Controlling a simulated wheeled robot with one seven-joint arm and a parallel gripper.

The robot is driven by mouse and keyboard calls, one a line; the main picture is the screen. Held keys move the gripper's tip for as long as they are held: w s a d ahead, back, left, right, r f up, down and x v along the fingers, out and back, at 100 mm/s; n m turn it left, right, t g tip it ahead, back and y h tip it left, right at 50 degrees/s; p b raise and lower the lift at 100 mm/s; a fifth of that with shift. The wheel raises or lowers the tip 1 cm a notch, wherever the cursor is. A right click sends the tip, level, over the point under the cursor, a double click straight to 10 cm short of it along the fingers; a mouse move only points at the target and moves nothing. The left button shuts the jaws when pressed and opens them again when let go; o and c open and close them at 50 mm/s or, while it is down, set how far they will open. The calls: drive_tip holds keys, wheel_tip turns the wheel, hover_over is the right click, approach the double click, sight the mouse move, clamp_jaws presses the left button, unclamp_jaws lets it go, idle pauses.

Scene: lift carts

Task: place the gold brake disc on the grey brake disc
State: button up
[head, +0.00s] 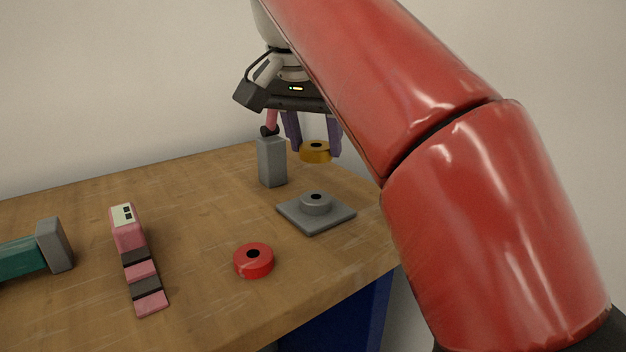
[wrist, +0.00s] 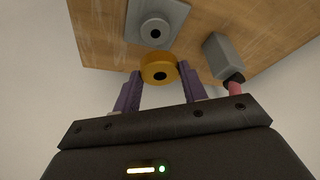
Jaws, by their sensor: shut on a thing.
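The gold brake disc (head: 316,156) is held between the purple fingers of my gripper (head: 315,148), above the far right part of the table. It also shows between the fingertips in the wrist view (wrist: 159,70). The grey brake disc (head: 316,205) lies on a square grey plate (head: 290,213) on the table, with a dark hole in its middle. In the head view it is below the gold disc; in the wrist view the grey disc (wrist: 155,30) is beyond the gold one. The two discs are apart.
A grey block (head: 272,163) with a dark knob and a pink part stands close to my gripper. A red disc (head: 253,262), a pink and black striped piece (head: 139,262) and a teal tool with a grey head (head: 54,245) lie nearer. The wooden table (head: 190,200) has bare space between them.

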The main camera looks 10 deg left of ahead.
sight(317, 195)
drive_tip(key=shift+f+b, duration=1.1)
drive_tip(key=shift+f, duration=2)
drive_tip(key=shift+f, duration=0.2)
drive_tip(key=o, duration=1.1)
drive_tip(key=shift+r, duration=0.1)
